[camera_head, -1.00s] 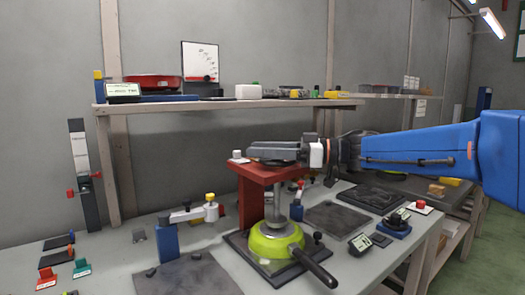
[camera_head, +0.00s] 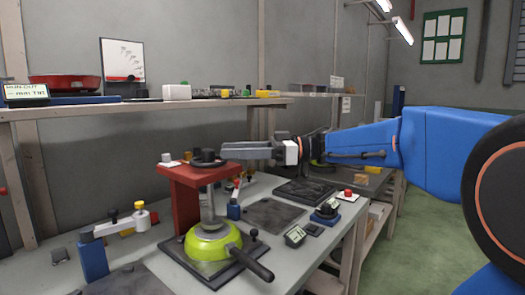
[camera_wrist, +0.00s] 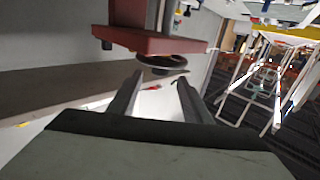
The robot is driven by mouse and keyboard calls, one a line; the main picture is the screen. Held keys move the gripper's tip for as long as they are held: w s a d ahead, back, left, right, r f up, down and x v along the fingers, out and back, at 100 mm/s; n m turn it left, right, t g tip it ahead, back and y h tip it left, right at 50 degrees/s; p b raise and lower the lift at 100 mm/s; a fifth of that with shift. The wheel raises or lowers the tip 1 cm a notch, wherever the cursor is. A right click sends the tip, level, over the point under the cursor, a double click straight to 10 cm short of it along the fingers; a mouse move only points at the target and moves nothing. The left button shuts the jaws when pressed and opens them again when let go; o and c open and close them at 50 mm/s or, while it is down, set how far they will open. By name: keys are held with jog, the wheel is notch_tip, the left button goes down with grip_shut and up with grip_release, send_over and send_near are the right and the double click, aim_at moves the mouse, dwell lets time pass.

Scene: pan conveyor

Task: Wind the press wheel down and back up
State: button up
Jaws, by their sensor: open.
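The red press (camera_head: 188,178) stands on the bench with a black handwheel (camera_head: 207,160) on its top. A lime-green pan (camera_head: 208,246) with a black handle sits under the press ram on a dark plate. My gripper (camera_head: 225,150) is level with the wheel, just right of it. In the wrist view the fingers of my gripper (camera_wrist: 158,92) are spread and empty. The dark wheel (camera_wrist: 160,62) lies just beyond the fingertips, beside the red press top (camera_wrist: 150,38). The fingers look clear of the wheel.
A shelf (camera_head: 150,107) with a red pan (camera_head: 65,82) and small items runs behind the press. A blue post fixture (camera_head: 93,257) stands at left. Dark mats (camera_head: 272,215) and small gauges (camera_head: 295,236) lie right of the press. The floor at right is open.

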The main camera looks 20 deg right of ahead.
jog(key=s+d, duration=0.1)
jog(key=d, duration=0.6)
jog(key=shift+s, duration=0.15)
